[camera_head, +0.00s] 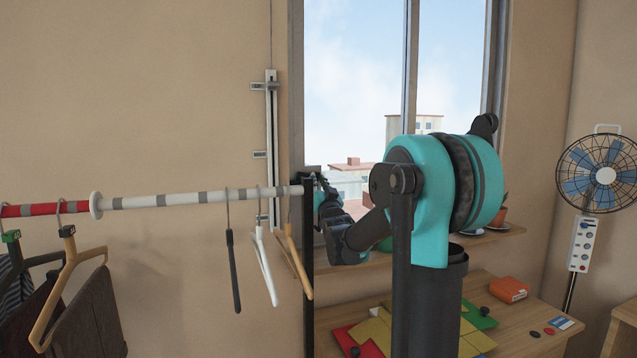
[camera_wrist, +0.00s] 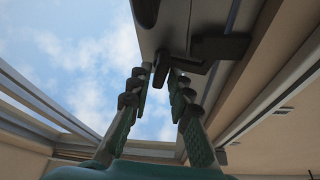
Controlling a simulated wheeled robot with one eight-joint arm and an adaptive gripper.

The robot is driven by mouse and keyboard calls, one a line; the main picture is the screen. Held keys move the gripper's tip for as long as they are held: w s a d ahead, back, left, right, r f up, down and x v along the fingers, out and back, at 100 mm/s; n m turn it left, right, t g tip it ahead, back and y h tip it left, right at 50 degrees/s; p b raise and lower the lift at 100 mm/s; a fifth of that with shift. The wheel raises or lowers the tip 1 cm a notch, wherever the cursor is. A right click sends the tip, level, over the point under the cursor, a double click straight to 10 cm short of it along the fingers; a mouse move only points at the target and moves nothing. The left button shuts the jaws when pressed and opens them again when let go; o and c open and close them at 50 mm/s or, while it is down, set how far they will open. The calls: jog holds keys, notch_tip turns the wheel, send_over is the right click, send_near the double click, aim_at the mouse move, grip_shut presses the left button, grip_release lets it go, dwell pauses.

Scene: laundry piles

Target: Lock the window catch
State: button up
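The window catch (camera_wrist: 218,47) is a dark lever on the grey window frame, at upper right of centre in the wrist view. A narrow dark part of it (camera_wrist: 161,70) hangs down between my fingertips. My gripper (camera_wrist: 159,82) has its two teal and black fingers apart, one on each side of that part. I cannot tell whether either finger touches it. In the head view my gripper (camera_head: 319,183) is at the left window frame, small and partly hidden by the black post of the clothes rail. The catch is not clear there.
A clothes rail (camera_head: 170,200) with several hangers stands left of my arm. A sill (camera_head: 350,271) runs under the window. A fan (camera_head: 603,176) stands at the right.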

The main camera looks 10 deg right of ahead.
grip_shut()
jog(key=shift+n+y, duration=1.2)
jog(key=shift+n, duration=1.2)
jog(key=shift+o, duration=2.3)
grip_release()
